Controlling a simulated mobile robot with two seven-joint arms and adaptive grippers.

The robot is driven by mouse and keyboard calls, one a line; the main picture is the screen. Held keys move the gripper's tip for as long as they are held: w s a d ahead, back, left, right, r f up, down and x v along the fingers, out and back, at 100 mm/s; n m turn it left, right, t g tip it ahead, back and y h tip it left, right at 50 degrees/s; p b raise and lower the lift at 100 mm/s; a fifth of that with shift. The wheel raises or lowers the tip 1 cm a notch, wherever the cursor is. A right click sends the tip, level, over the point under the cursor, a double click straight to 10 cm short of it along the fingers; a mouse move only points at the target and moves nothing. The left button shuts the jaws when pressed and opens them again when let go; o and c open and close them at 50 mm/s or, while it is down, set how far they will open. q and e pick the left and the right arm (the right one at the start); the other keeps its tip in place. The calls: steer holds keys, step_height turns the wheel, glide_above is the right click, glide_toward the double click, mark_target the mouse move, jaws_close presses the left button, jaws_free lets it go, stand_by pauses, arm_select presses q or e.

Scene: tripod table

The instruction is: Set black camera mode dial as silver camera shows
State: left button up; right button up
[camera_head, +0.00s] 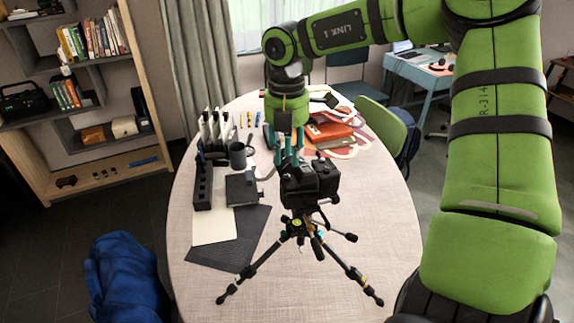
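The black camera (311,186) sits on a small black tripod (299,228) near the middle of the table. Its mode dial is too small to make out. My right gripper (288,153) hangs from the green arm just above and behind the camera's top left, pointing down. Its teal fingers look apart, with nothing visibly held between them. I cannot tell whether a fingertip touches the camera. No silver camera can be made out; the gripper and arm hide part of the table behind. My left gripper is not in view.
The oval table (375,215) has free room right of the tripod. To the left are a black block rack (203,186), a dark box (242,189), a mug (238,155) and a dark mat (232,250). Red books (327,128) lie behind. A shelf (105,182) stands at left.

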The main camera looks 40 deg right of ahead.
step_height(320, 180, up, 7)
steer(key=shift+r, duration=0.15)
steer(key=b, duration=0.4)
glide_above(287, 176)
steer(key=shift+m, duration=0.4)
step_height(287, 176, down, 5)
steer(key=shift+r, duration=0.1)
steer(key=shift+f, duration=0.35)
steer(key=shift+f+p, duration=0.25)
steer(key=shift+p, duration=0.2)
step_height(287, 176, down, 5)
steer(key=shift+f+p, duration=0.2)
steer(key=shift+p, duration=0.9)
steer(key=shift+f, duration=0.35)
